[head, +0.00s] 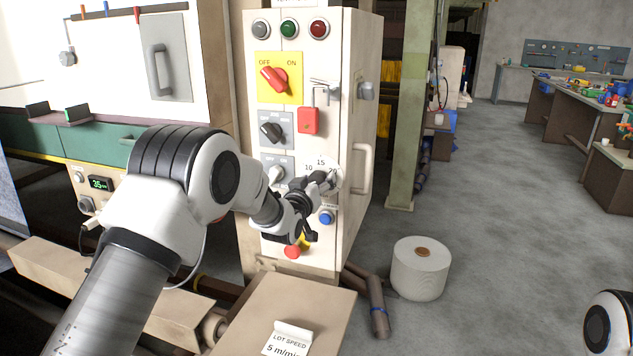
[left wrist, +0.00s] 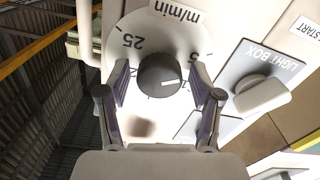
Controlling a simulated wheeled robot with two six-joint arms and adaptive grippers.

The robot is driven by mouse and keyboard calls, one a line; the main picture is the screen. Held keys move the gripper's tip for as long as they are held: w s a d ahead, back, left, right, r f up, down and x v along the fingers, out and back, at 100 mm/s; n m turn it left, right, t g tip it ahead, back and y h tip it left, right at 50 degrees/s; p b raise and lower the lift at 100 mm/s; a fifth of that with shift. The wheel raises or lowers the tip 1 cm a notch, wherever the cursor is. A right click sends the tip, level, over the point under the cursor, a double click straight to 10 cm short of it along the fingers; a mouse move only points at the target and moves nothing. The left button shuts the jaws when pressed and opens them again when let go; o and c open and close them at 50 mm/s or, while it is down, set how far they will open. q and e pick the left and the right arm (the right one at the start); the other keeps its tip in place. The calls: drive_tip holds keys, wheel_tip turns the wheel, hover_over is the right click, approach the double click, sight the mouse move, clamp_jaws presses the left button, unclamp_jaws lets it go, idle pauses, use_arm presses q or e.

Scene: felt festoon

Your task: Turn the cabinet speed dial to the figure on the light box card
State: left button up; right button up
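The speed dial's pale plate (head: 338,180) is on the cabinet front in the head view, with 10 and 15 readable; my left gripper (head: 326,181) covers its knob there. In the left wrist view the dark round knob (left wrist: 162,75) appears upside down, with 25 and m/min near it. Its white mark points right, toward a figure partly hidden by a finger. My left gripper (left wrist: 160,70) is open, one finger on each side of the knob, with visible gaps. The card (head: 286,341) reads "LOT SPEED 5 m/min". My right gripper is out of view.
The cabinet (head: 355,60) also carries a red switch on yellow (head: 275,80), a red padlock-like tag (head: 308,121), a blue button (head: 326,216) and a red button (head: 292,252). The light box knob (left wrist: 262,95) is close beside the dial. A white roll (head: 420,270) stands on the floor.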

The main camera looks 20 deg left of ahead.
use_arm(q)
drive_tip(key=s, duration=1.2)
drive_tip(key=shift+a, duration=0.2)
